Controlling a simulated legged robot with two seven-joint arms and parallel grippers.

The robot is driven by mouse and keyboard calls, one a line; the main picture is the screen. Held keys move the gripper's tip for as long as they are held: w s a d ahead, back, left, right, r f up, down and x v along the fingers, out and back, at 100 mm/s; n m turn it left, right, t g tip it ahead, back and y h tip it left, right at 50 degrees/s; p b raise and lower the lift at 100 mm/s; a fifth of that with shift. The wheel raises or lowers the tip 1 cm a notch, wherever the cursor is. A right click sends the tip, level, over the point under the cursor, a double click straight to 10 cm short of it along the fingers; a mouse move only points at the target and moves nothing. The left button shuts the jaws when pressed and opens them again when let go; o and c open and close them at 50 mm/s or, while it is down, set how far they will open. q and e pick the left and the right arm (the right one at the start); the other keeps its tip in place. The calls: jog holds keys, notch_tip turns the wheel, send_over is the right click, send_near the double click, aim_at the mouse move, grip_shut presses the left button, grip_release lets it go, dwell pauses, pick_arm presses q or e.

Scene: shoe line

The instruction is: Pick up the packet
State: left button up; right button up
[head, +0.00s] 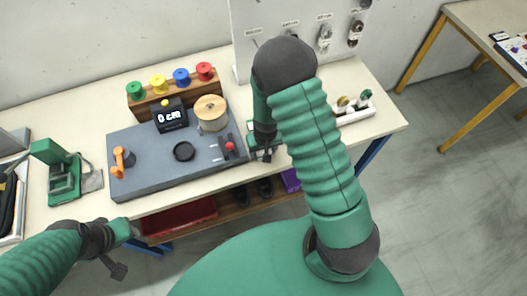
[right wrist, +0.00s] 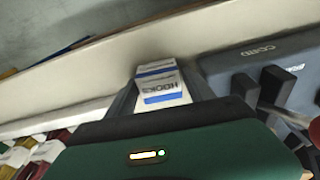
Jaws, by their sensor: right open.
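The packet (right wrist: 160,84) is small and white with blue bands and dark lettering. In the right wrist view it lies on the pale table top between the two fingers of my right gripper (right wrist: 158,92). The fingers stand open on either side of it; I cannot tell whether they touch it. In the head view my right gripper (head: 261,153) points down at the table's front edge, right of the grey board, and the packet is mostly hidden there. My left gripper (head: 122,252) is low at the left, off the table's front edge, away from the packet; its finger opening is unclear.
The grey board (head: 140,182) carries a display, a wooden spool and a lever with a red knob. A rack of coloured spools (head: 150,106) stands behind it. A white pegboard (head: 245,55) rises at the back. A green device (head: 62,175) stands at the left.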

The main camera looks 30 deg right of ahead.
jog(key=shift+w+f, duration=0.1)
jog(key=shift+w, duration=0.15)
jog(key=shift+s+d, duration=0.15)
jog(key=shift+s, duration=0.05)
jog(key=c, duration=1)
jog(key=shift+c, duration=1)
jog(key=shift+w, duration=0.1)
